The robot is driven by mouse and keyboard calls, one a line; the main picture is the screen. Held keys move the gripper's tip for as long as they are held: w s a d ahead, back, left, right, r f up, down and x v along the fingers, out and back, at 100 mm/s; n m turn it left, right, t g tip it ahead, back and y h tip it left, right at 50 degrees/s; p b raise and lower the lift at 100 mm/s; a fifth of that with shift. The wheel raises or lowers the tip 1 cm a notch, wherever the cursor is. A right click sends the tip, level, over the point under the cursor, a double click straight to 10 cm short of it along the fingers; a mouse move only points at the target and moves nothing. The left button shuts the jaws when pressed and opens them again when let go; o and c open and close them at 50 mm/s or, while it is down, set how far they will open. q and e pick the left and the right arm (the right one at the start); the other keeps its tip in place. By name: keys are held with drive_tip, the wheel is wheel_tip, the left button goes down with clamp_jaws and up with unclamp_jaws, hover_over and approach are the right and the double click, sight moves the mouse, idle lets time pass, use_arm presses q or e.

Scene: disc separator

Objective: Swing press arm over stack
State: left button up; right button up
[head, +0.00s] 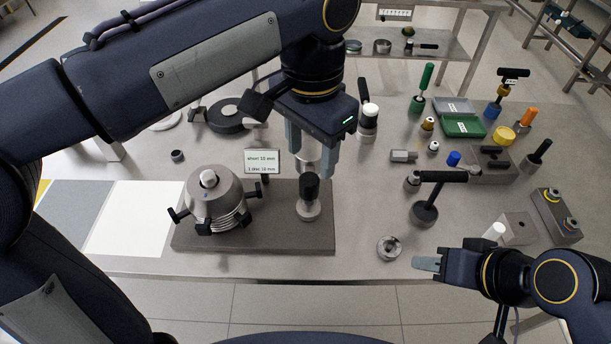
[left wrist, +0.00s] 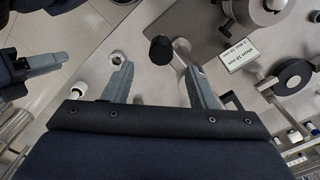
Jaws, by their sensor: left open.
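The conical grey disc stack (head: 222,200) sits on the left of a grey base plate (head: 279,241), with black-handled clamps around its rim and a pale knob on top. A post with a black knob (head: 310,186) stands on the right of that plate; I take it for part of the press arm. The knob also shows in the left wrist view (left wrist: 161,50). My left gripper (head: 311,165) is open above and behind the knob, apart from it as far as I can see. It partly hides a pale cylinder behind the post. My right gripper (head: 426,263) is at the table's front edge.
A small sign (head: 262,162) stands behind the plate. A green tray (head: 463,125) and several small parts crowd the far right. A white sheet (head: 134,222) lies at left.

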sight(309, 179)
use_arm(q)
wheel_tip(309, 179, down, 7)
drive_tip(key=shift+a+r, duration=0.1)
idle(0.3)
clamp_jaws()
